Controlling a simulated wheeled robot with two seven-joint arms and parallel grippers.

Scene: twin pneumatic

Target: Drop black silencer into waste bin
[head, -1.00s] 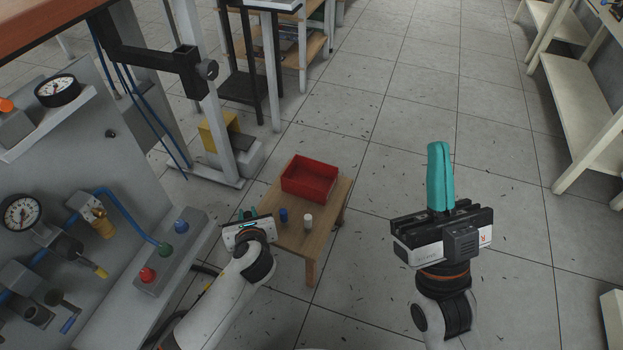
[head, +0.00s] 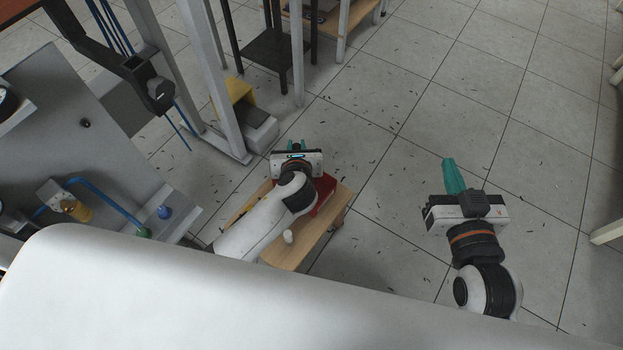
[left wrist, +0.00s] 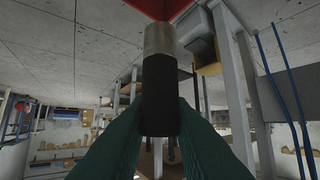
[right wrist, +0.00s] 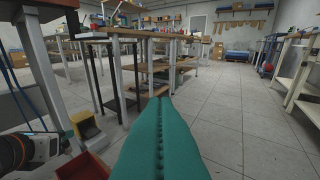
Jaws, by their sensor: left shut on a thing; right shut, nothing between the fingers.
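The black silencer (left wrist: 160,95), a black cylinder with a silver end, is held between the green fingers of my left gripper (left wrist: 160,118) in the left wrist view. In the head view my left gripper (head: 294,148) is over the far side of the small wooden table, and the silencer is hidden there. The red waste bin (head: 323,192) is partly covered by my left arm. A red strip of it shows at the top of the left wrist view (left wrist: 158,8), close to the silver end. My right gripper (head: 452,172) is shut and empty, off to the right over the floor.
A grey panel with hoses and fittings (head: 85,160) and a metal frame post (head: 212,85) stand at left. The floor (head: 400,150) between the grippers is clear.

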